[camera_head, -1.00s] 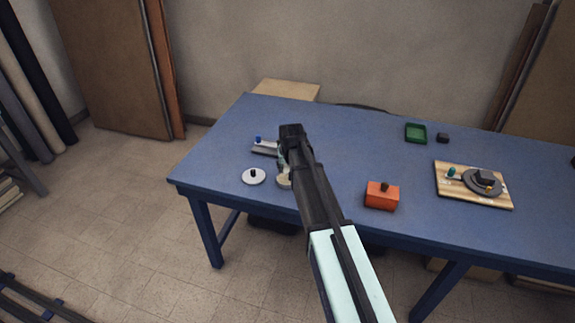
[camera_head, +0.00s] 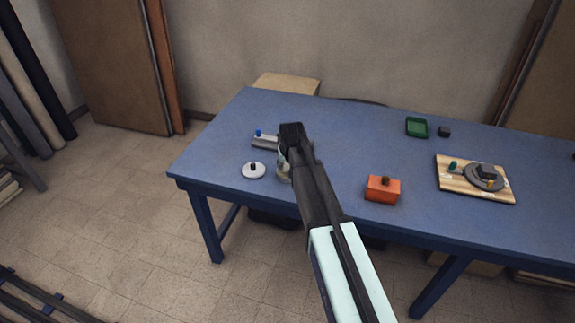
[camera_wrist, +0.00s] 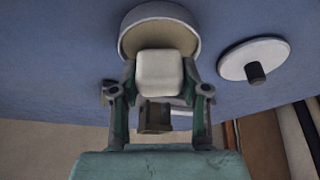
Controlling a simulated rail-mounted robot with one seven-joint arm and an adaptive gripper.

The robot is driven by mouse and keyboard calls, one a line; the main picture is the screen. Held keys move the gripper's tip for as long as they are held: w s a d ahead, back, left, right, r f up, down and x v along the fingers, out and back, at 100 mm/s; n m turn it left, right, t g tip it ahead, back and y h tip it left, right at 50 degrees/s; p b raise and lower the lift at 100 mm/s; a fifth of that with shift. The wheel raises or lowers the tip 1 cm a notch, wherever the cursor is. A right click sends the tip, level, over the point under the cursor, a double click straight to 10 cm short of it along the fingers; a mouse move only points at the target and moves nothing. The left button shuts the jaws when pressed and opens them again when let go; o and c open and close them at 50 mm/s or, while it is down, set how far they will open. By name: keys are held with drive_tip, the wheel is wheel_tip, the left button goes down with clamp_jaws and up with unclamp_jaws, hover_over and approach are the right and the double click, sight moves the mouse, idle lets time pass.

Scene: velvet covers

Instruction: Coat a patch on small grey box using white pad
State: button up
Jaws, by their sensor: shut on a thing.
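The white pad (camera_wrist: 160,74) is a pale rounded block in the wrist view. My gripper (camera_wrist: 160,104) is shut on its brown holder (camera_wrist: 153,118). The pad lies in front of the mouth of a round, pale open pot (camera_wrist: 162,12) with a tan inside; I cannot tell whether it touches the contents. In the head view my arm hides most of my gripper (camera_head: 284,158) and the pad; the pot (camera_head: 284,174) shows just below. A dark grey box (camera_head: 487,171) sits on a grey disc (camera_head: 484,184) on a wooden board at right.
A white lid with a dark knob (camera_head: 253,171) lies left of the pot. A grey tray with a blue piece (camera_head: 265,142) is behind it. An orange box (camera_head: 382,190), a green tray (camera_head: 416,128) and a small dark block (camera_head: 444,131) stand right. The blue tabletop between is clear.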

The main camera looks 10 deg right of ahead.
drive_tip(key=shift+f, duration=0.6)
idle(1.4)
drive_tip(key=shift+r+p, duration=1.7)
drive_tip(key=shift+r, duration=1.85)
